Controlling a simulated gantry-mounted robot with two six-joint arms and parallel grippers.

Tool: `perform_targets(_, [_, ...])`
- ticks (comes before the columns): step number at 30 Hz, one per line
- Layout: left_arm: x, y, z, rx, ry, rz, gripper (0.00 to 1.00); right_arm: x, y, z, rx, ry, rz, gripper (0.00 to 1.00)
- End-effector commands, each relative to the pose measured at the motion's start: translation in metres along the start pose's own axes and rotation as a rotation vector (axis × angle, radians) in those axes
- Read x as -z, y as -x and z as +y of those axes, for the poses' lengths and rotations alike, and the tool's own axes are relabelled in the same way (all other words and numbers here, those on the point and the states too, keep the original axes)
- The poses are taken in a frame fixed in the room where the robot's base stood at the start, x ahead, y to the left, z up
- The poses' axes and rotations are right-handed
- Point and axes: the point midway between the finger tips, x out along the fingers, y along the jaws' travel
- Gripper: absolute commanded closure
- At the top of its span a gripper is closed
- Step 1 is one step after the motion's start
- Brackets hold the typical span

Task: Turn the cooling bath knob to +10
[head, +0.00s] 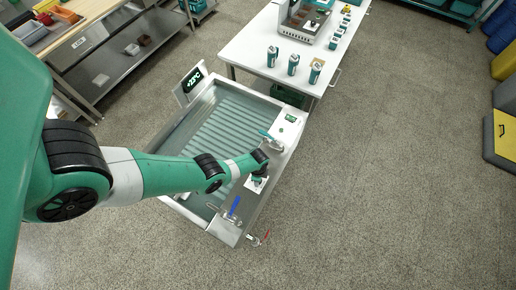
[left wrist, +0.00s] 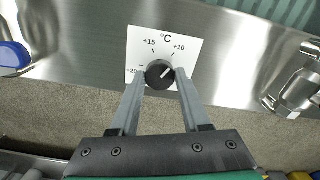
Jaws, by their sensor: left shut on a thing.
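The cooling bath (head: 265,207) is a steel basin with ribbed bottom, below the middle of the head view. Its black round knob (left wrist: 159,73) sits on a white dial plate (left wrist: 140,42) marked °C, with +20, +15 and +10. The white line on the knob points up and right, toward the +10 side; I cannot tell whether it is exactly on the tick. My left gripper (left wrist: 160,77) is shut on the knob, one grey finger on each side. In the head view my left gripper (head: 258,180) is over the bath's right rim and hides most of the dial.
A display (head: 194,79) at the bath's far left corner seems to read +23°C. A blue-handled valve (head: 235,206), a red-handled valve (head: 266,236) and a metal tap (head: 271,142) stand near the knob. A white table (head: 258,47) with several canisters is behind.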

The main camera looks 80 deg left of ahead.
Motion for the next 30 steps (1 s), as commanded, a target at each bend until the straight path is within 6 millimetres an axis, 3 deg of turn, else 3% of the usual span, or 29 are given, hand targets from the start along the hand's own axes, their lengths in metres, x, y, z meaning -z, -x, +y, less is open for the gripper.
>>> perform_targets(13, [-0.0004, -0.0009, 0.0002, 0.001, -0.009, 0.000, 1.00, -0.0003, 0.0004, 0.0000, 0.000, 0.000, 0.000, 1.00])
perform_targets(14, [-0.0004, -0.0009, 0.0002, 0.001, -0.009, 0.000, 0.48, -0.0003, 0.0004, 0.0000, 0.000, 0.000, 0.000, 1.00])
perform_targets(18, [-0.0003, -0.0007, 0.0002, 0.000, -0.009, 0.000, 0.23, -0.0003, 0.0003, 0.0000, 0.000, 0.000, 0.000, 1.00])
perform_targets(30, [0.0000, 0.0069, -0.0001, 0.000, -0.009, 0.000, 0.23, 0.0047, -0.0051, 0.0000, 0.000, 0.000, 0.000, 1.00])
